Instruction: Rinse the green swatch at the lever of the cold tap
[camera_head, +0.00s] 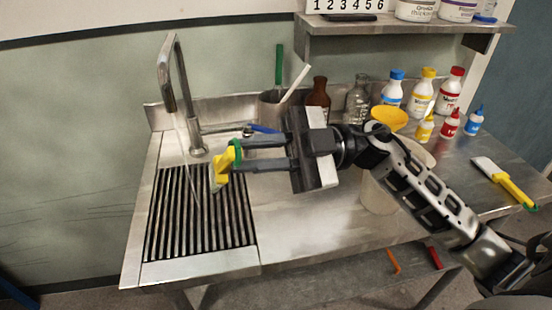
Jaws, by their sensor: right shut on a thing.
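My right gripper (235,158) reaches in from the right, over the sink. It is shut on a small yellow-and-green piece (221,167) at its fingertips. I cannot tell whether this is the green swatch itself or something holding it. The piece is near the tap spout, above the right part of the drain grate. The tall metal tap (168,85) stands at the back of the sink, and a thin pale line, like water, runs down from its spout. A blue lever (263,129) shows just behind the gripper, partly hidden. My left gripper is out of view.
A black slatted grate (190,225) lies in the sink. Behind my arm are a brown bottle (318,93), a clear bottle (357,99), several capped bottles and a pale bucket (378,195). The front counter is clear.

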